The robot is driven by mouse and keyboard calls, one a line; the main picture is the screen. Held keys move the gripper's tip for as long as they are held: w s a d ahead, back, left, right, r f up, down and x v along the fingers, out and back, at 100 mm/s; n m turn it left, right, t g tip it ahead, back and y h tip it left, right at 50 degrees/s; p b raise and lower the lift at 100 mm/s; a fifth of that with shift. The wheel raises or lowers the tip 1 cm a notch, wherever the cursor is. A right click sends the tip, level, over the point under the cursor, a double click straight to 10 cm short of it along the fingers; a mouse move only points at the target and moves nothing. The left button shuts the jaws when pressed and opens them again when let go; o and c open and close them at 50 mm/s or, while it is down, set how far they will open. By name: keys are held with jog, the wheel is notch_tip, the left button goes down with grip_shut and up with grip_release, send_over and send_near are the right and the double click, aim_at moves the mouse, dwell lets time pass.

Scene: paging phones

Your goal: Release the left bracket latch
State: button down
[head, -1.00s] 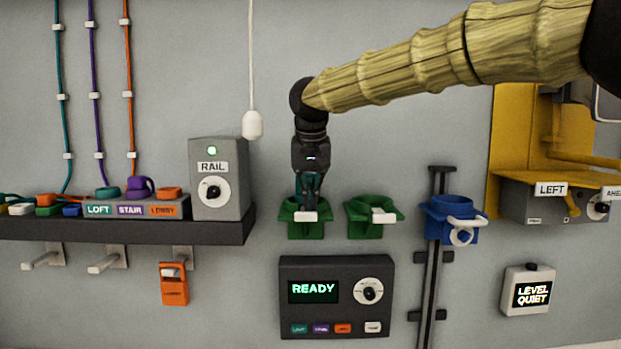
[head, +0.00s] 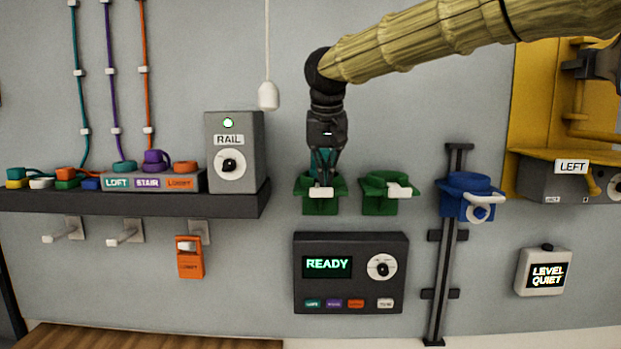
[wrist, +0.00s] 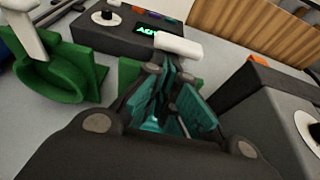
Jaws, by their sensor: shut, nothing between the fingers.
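The left green bracket (head: 320,207) is fixed to the wall, with a white latch bar (head: 321,193) across its front. My gripper (head: 322,182) points down at this bracket, its fingertips just above and behind the white bar. Whether they touch it I cannot tell. In the wrist view, my gripper (wrist: 165,80) has its dark fingers and teal faces close together. The white latch bar (wrist: 178,45) shows just beyond the tips. Parts of the left green bracket (wrist: 190,68) show behind the fingers, which hide the rest.
A second green bracket (head: 388,205) with its own white latch is close on the right, and a blue bracket (head: 467,183) on a rail is beyond it. A READY panel (head: 350,290) is below. The shelf (head: 130,203) with the RAIL box (head: 237,125) is left.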

jog(key=shift+r, duration=0.1)
dwell(0.4)
jog(key=shift+s+r+p, duration=0.1)
jog(key=shift+r+p, duration=0.2)
jog(key=shift+p, duration=0.05)
jog(key=p+v, duration=0.1)
jog(key=v, duration=0.8)
jog(key=shift+p, duration=0.3)
jog(key=shift+s+d+r, duration=0.1)
jog(key=shift+s, duration=0.05)
